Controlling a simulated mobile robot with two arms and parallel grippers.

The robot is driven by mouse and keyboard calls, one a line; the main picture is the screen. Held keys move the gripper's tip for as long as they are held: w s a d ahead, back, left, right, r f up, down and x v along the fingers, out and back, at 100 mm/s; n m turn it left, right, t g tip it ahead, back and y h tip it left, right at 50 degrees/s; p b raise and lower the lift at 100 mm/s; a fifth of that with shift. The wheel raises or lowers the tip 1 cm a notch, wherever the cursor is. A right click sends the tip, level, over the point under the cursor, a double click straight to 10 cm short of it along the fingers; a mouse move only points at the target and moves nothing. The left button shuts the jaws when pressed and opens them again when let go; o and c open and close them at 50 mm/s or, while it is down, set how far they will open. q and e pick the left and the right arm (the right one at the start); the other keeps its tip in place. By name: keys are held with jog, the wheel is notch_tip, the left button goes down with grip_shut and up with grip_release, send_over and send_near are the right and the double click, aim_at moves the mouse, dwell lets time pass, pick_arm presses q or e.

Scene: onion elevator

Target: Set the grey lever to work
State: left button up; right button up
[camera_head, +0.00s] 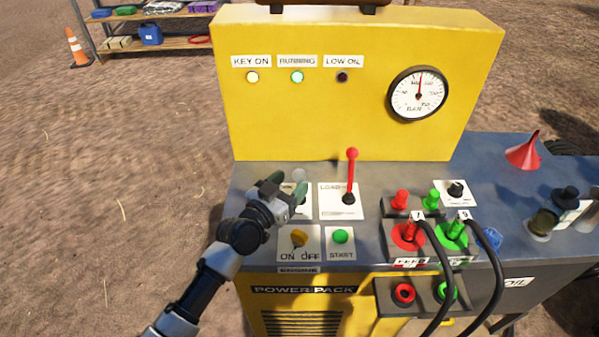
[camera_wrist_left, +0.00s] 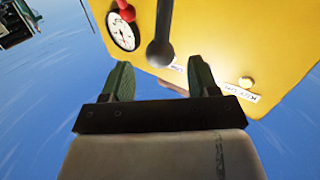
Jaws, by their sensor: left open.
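The grey lever shows in the head view as a pale grey knob (camera_head: 299,174) just beyond my left gripper (camera_head: 284,190); its lower part and most of its label are hidden by the gripper. In the left wrist view, the lever (camera_wrist_left: 160,50) looks dark, with a rounded end, and lies in line with the gap between the fingers of my left gripper (camera_wrist_left: 162,78). The fingers are apart, with nothing held between them. I cannot tell whether the lever touches them. My right gripper is not in view.
A red lever (camera_head: 351,175) stands to the right of the grey one. The yellow panel (camera_head: 300,120) rises behind. Plugged cables (camera_head: 430,275) and a red funnel (camera_head: 523,151) are on the right.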

aim_at(294, 174)
pick_arm(q)
jog(key=shift+x, duration=2.1)
jog(key=shift+c, duration=0.4)
grip_shut()
jog(key=shift+w+r+g+p, duration=0.3)
jog(key=shift+w+p, duration=0.15)
jog(key=shift+p, duration=0.4)
jog(key=w+n+g+y+p, duration=0.1)
jog(key=w+n+g+y, duration=0.1)
jog(key=w, duration=0.5)
jog(key=shift+f+n+g, duration=0.4)
jog(key=shift+g, duration=0.5)
jog(key=shift+w+a, duration=0.1)
